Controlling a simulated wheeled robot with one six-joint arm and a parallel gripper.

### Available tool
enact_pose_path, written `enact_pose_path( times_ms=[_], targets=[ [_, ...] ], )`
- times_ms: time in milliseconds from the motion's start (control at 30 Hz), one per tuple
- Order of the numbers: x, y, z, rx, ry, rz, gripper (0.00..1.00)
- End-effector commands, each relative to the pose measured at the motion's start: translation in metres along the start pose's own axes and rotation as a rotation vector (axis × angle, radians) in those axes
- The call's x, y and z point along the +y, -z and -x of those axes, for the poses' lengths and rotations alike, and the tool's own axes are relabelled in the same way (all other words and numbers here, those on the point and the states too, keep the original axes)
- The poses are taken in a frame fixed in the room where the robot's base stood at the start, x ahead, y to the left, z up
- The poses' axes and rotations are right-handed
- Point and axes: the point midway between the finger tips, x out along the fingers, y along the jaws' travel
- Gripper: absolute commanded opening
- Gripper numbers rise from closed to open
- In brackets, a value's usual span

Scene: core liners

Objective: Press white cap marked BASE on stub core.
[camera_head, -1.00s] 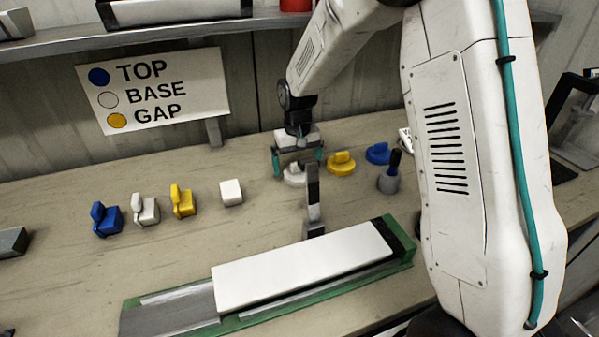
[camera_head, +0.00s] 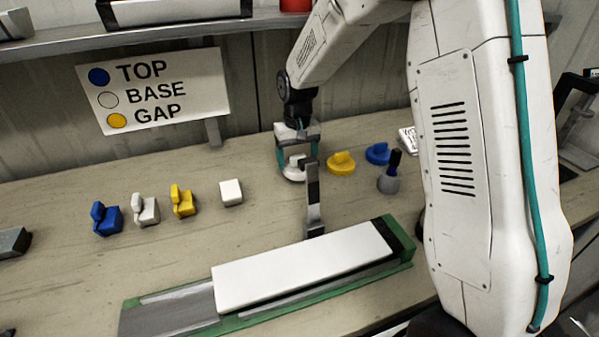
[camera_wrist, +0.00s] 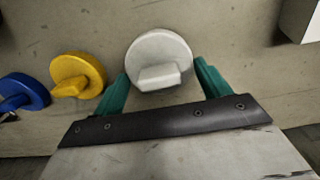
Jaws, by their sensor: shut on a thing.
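A white round cap (camera_head: 293,174) with a raised tab is at the back of the bench. It shows large in the wrist view (camera_wrist: 158,55), with the tab toward my gripper. My gripper (camera_head: 297,163) has its teal fingers on both sides of this cap and is shut on it. The fingers also show in the wrist view (camera_wrist: 162,86). No marking on the cap is readable. A long white block (camera_head: 300,268) lies in a green-edged tray (camera_head: 128,322). Which thing is the stub core I cannot tell.
A yellow cap (camera_head: 341,164), blue cap (camera_head: 378,153) and grey dark-handled tool (camera_head: 390,180) sit right. Blue (camera_head: 107,220), white (camera_head: 146,210) and yellow (camera_head: 183,202) clips and a white cube (camera_head: 231,192) sit left.

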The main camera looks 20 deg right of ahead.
Motion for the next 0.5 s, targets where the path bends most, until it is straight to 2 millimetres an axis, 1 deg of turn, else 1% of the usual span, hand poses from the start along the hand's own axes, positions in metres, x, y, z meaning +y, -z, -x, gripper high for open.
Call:
enact_pose_path(
  times_ms=[300, 500],
  targets=[
    [0.0, 0.001, 0.026, 0.002, 0.0, 0.0, 0.57],
    [0.0, 0.0, 0.036, 0.001, 0.0, 0.0, 0.57]
  ],
)
